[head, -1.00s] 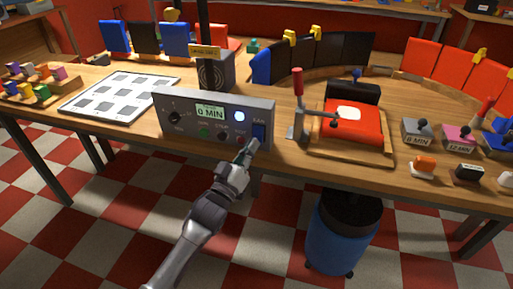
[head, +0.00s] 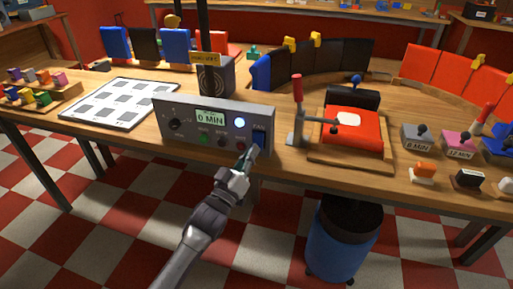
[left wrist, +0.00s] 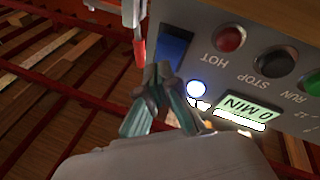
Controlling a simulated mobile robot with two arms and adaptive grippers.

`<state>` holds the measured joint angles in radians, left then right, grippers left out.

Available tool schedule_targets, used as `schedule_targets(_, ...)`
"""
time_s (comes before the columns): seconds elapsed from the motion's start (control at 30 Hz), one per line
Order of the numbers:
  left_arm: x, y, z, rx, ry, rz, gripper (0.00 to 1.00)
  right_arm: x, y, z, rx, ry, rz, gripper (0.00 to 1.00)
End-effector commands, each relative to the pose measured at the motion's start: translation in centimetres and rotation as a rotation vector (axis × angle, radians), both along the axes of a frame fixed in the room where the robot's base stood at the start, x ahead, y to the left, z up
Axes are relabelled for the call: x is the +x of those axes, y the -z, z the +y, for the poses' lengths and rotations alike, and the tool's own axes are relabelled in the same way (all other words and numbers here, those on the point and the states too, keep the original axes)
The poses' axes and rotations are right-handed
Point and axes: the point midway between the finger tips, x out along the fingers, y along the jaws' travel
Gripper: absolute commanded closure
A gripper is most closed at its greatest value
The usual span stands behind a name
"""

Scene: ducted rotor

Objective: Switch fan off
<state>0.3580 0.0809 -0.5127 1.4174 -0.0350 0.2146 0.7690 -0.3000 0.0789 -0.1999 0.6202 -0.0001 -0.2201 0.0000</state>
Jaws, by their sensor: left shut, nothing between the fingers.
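A grey control panel (head: 180,141) stands near the table's front edge, with a "0 MIN" display (head: 210,117) and a lit white-blue lamp (head: 239,123). The blue fan switch (head: 259,137) is at its right end, under the word FAN. The switch also shows in the left wrist view (left wrist: 174,46). My left gripper (head: 252,152) is shut and empty, its tips at the switch's lower part. In the left wrist view the tips (left wrist: 158,72) overlap the switch's edge; I cannot tell whether they touch it. My right gripper is not in view.
Right of the panel stands a red-handled clamp (head: 297,110) beside a red pad (head: 352,135) on a wooden board. A black box with a round grille (head: 215,78) stands behind the panel. A white tray (head: 122,103) lies to the left.

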Motion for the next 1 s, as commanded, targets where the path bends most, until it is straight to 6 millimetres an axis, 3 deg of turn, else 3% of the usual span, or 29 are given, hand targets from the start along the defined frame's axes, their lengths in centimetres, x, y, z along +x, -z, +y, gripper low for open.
schedule_targets(1.0, 0.73, 0.34, -0.24, 0.000, 0.000, 0.000, 1.00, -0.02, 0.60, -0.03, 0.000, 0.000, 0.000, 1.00)
